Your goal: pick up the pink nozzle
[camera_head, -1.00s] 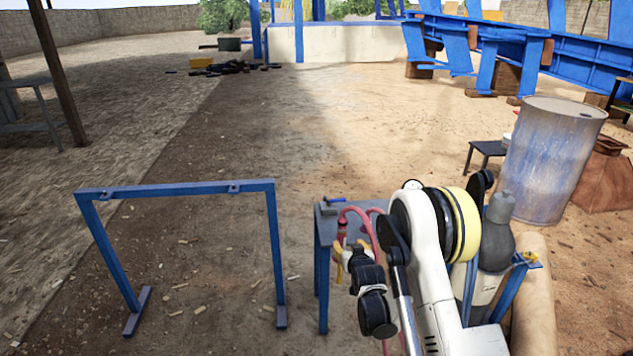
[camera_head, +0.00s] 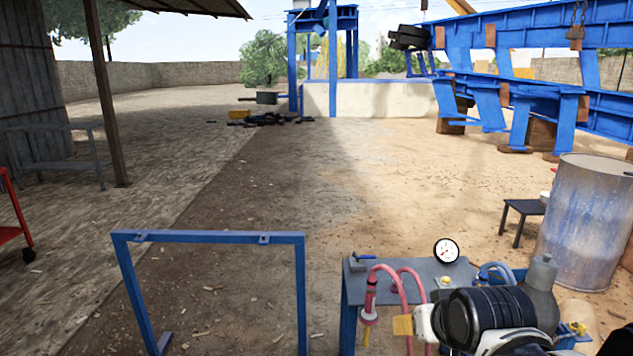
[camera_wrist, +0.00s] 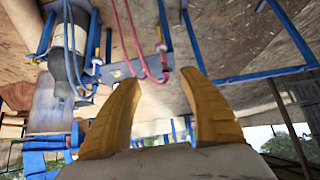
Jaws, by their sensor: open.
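The pink nozzle (camera_head: 371,296) hangs at the front edge of a small blue-legged table (camera_head: 352,284), on the end of a looped pink hose (camera_head: 411,277), with a yellow piece below it. In the wrist view the nozzle (camera_wrist: 161,47) shows upside down beyond the fingers, near the table's edge. My gripper (camera_wrist: 160,84) is open, its two yellow fingers apart with nothing between them. In the head view one yellow finger (camera_head: 402,325) shows just right of the nozzle, apart from it in the picture. My wrist hides part of the table.
A blue frame (camera_head: 205,237) stands left, with open ground between. A rusty drum (camera_head: 590,222) and black stool (camera_head: 522,210) are farther right.

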